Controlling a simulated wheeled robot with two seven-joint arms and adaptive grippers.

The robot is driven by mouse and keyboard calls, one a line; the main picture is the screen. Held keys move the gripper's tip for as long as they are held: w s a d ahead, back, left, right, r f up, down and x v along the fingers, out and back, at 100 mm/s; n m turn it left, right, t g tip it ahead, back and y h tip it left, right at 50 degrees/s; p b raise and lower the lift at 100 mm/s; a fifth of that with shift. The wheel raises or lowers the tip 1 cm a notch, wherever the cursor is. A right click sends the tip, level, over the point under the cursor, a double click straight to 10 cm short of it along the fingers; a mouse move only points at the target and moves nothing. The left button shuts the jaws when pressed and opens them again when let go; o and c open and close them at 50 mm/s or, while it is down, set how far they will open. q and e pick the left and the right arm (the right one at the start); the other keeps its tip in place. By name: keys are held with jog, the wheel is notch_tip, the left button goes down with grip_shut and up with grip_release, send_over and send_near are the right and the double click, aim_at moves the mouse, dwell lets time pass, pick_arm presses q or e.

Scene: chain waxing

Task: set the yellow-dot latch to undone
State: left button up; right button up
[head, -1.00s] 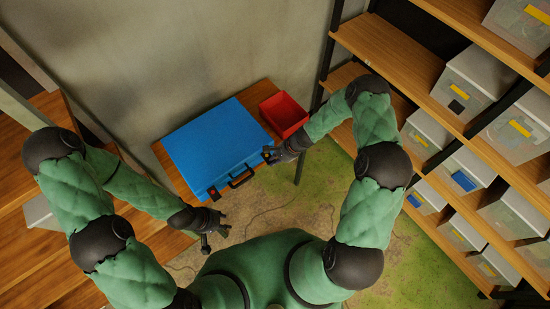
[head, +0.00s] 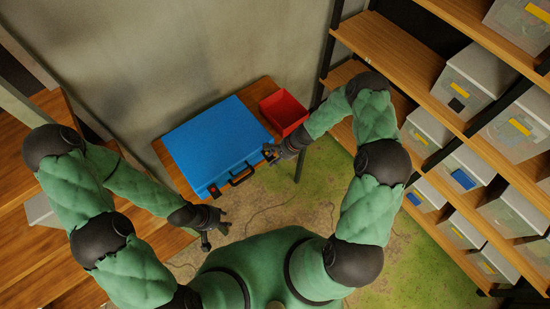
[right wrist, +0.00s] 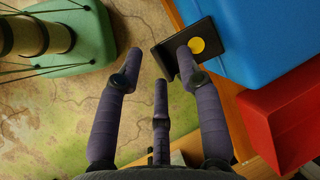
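The blue case (head: 215,140) lies shut on a wooden table, its handle side facing me. The yellow-dot latch (right wrist: 183,40) is a black plate on the case's front edge in the right wrist view, with a yellow dot on it. Part of it juts out from the edge; I cannot tell how far it is turned. My right gripper (head: 270,154) is at this latch. In the right wrist view its fingers (right wrist: 152,75) are spread and hold nothing; one fingertip overlaps the plate, contact unclear. My left gripper (head: 216,234) is open and empty below the case's near left corner.
A red-marked latch (head: 213,190) and a black handle (head: 241,175) are on the same front side. A red bin (head: 284,112) stands just right of the case. A shelf with several grey boxes (head: 484,78) fills the right side. The floor before the case is clear.

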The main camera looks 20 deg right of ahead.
jog(key=v, duration=1.1)
jog(key=shift+d+r, duration=0.2)
jog(key=shift+r, duration=0.15)
jog(key=shift+s, duration=0.1)
jog(key=s+a+f+n+b, duration=0.3)
jog(key=s+f+b, duration=0.3)
jog(key=f+b, duration=0.2)
jog(key=s+a+f+n+g+h+b, duration=0.1)
jog(key=s+a+f+n+b, duration=0.3)
jog(key=f+b, duration=0.4)
jog(key=s+a+f+n+b, duration=0.3)
jog(key=s+a+f+b, duration=0.2)
jog(key=f, duration=0.7)
jog(key=s+b, duration=0.2)
jog(key=s, duration=0.1)
jog(key=shift+s+a+f+n+h+b, duration=0.15)
jog(key=shift+f+n+h+b, duration=0.15)
jog(key=shift+n+b, duration=0.1)
jog(key=shift+o, duration=0.4)
